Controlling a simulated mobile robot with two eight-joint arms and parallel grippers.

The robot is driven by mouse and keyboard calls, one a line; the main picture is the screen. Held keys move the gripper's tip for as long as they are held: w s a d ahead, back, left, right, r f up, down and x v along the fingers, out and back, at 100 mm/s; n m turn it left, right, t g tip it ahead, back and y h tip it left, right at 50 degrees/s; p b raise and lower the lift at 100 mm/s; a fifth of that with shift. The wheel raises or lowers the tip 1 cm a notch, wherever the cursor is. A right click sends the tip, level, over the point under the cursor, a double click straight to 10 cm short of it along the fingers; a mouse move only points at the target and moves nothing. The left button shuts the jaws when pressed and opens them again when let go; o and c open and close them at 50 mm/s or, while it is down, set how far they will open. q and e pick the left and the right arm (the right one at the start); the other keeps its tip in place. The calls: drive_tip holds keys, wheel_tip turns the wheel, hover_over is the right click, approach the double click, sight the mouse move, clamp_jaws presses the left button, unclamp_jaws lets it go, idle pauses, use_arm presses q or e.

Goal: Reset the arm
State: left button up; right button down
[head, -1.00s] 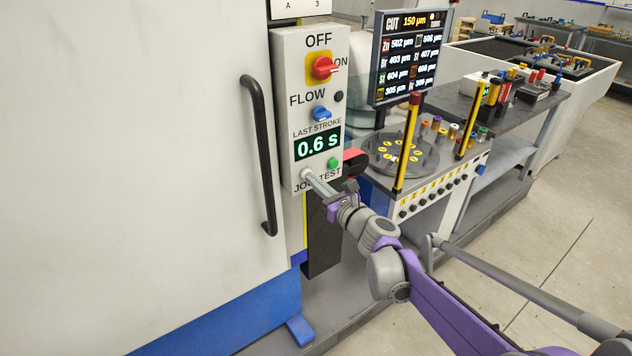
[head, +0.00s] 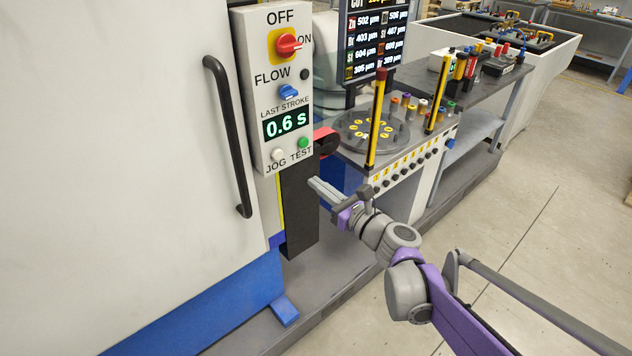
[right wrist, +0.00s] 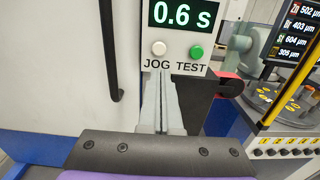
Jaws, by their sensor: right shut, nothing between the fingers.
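My right arm, purple and grey, comes in from the lower right in the head view. Its gripper (head: 318,187) is shut and empty, just below and to the right of the control panel (head: 266,76), apart from it. In the right wrist view the closed fingers (right wrist: 162,88) point up toward the panel's lower edge. The panel has a white JOG button (head: 278,154), a green TEST button (head: 303,143), a display reading 0.6 s (head: 286,121), a blue FLOW knob (head: 288,91) and a red and yellow switch (head: 288,45). My left gripper is not in view.
A white machine door with a black handle (head: 228,137) fills the left. A round plate (head: 371,131), a monitor (head: 374,45) and yellow-black posts (head: 376,118) stand right of the panel. Open floor (head: 560,230) lies at the right.

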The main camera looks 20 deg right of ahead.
drive_tip(key=shift+s, duration=0.1)
drive_tip(key=s+a+f+n+g+p, duration=0.1)
drive_tip(key=s+a+f+n+g, duration=0.35)
drive_tip(key=s+n, duration=0.35)
drive_tip(key=s+a+f+n+g+p, duration=0.25)
drive_tip(key=s+a+n, duration=0.3)
drive_tip(key=n, duration=0.45)
drive_tip(key=s+d+f+n+g+h, duration=0.2)
drive_tip(key=s+d+f+n+h, duration=0.1)
drive_tip(key=s+n, duration=0.3)
drive_tip(key=s+d+f+n+g+h+p, duration=0.1)
drive_tip(key=s+d+f+n+g+h, duration=0.1)
drive_tip(key=s+n, duration=0.5)
drive_tip(key=shift+d+f+n+g+h, duration=0.3)
drive_tip(key=shift+d+f+n+h, duration=0.25)
drive_tip(key=shift+d+f, duration=0.4)
drive_tip(key=shift+s+d+r, duration=0.1)
drive_tip(key=shift+r, duration=0.05)
